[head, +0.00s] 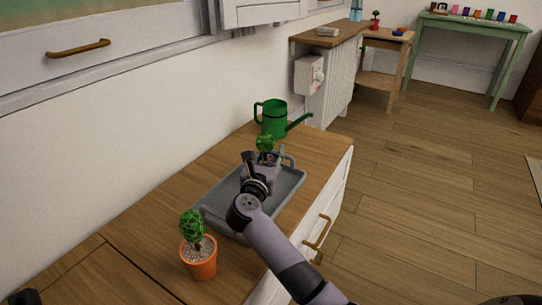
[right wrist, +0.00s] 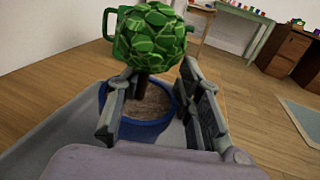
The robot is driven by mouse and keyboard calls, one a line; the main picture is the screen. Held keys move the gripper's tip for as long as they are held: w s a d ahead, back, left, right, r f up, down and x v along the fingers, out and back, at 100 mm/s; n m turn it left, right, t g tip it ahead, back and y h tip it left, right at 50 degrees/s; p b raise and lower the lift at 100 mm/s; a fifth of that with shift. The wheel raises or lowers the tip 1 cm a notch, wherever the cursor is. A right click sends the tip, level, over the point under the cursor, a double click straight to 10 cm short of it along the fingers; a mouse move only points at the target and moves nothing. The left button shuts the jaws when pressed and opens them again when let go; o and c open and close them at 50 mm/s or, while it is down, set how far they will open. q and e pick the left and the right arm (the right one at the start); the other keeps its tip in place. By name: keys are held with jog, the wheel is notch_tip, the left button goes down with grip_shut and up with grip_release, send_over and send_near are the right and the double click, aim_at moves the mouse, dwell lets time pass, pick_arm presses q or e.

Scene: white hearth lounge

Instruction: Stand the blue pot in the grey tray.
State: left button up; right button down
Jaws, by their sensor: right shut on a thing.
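The blue pot (right wrist: 148,129) holds soil and a round green plant (right wrist: 150,38). In the head view the plant (head: 266,142) shows, but my gripper mostly hides the pot. My right gripper (head: 265,158) is shut on the pot, its fingers on either side in the right wrist view (right wrist: 157,85). The pot looks upright. The grey tray (head: 218,221) lies on the wooden cabinet top, and the pot is at its far end. I cannot tell whether the pot's base touches the tray floor. A dark part at the head view's bottom left corner may be my left gripper (head: 22,297).
An orange pot (head: 201,262) with a green plant stands near the tray's near end. A green watering can (head: 273,118) stands beyond the far end, by the wall. The cabinet top (head: 140,228) is bare left of the tray. Open floor lies to the right.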

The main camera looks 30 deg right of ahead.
jog(key=c, duration=1.1)
grip_release()
jog(key=shift+f, duration=0.1)
